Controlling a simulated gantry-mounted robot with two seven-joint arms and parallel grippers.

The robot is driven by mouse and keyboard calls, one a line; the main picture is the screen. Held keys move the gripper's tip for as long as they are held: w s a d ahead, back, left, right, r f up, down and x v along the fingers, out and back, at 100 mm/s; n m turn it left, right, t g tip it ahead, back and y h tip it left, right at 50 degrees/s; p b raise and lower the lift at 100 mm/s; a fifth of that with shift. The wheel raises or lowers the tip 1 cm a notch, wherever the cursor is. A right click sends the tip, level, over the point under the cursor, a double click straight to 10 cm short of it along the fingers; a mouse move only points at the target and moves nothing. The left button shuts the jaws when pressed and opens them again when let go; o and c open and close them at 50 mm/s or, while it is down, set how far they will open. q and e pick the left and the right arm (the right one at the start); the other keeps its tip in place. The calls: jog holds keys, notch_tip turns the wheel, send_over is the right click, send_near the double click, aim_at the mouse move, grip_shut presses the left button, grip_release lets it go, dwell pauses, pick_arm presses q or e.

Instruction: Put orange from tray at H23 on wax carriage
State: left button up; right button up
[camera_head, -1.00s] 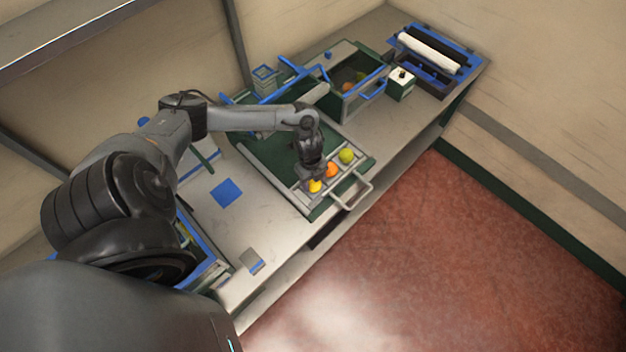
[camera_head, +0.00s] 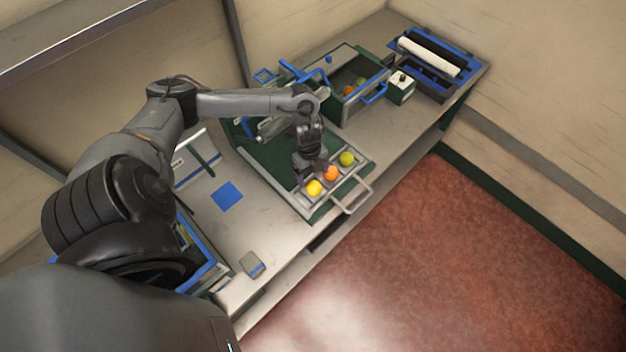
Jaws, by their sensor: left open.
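A tray (camera_head: 318,208) with a grey handle sits at the front edge of the green device on the bench. Three round fruits lie in it in a row: a yellow one (camera_head: 314,188), an orange one (camera_head: 331,173) and a green one (camera_head: 347,159). My left gripper (camera_head: 312,172) is open, pointing down just above the row, close behind the yellow and orange fruits. Its fingertips are small and partly dark against the tray, and I see no fruit between them. My right gripper is not in view. I cannot tell which part is the wax carriage.
A green bin with a blue handle (camera_head: 375,93) holds more fruits behind the tray. A small white-topped box (camera_head: 401,83) and a blue frame with a white roller (camera_head: 429,56) stand at the far right. A blue square (camera_head: 227,196) lies on bare bench at left.

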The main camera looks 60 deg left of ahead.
aim_at(312, 182)
pick_arm(q)
notch_tip(312, 182, up, 5)
jog(key=w+d+f+n+t+h, duration=0.1)
jog(key=w+d+t, duration=0.15)
jog(key=d, duration=0.85)
jog(key=w+d+f+n+t+h, duration=0.1)
jog(key=d+t, duration=0.2)
jog(key=d, duration=0.9)
jog(key=s+r+n+g+y, duration=0.1)
jog(key=s+r+n, duration=0.1)
jog(key=s+n, duration=0.4)
jog(key=s+a+r+n+g+y, duration=0.1)
jog(key=s+r+n+y, duration=0.1)
jog(key=s+n, duration=0.4)
jog(key=shift+s+r+n, duration=0.15)
jog(key=shift+r+n, duration=0.15)
jog(key=shift+r, duration=0.45)
notch_tip(312, 182, up, 14)
jog(key=p, duration=1.3)
jog(key=shift+f, duration=0.25)
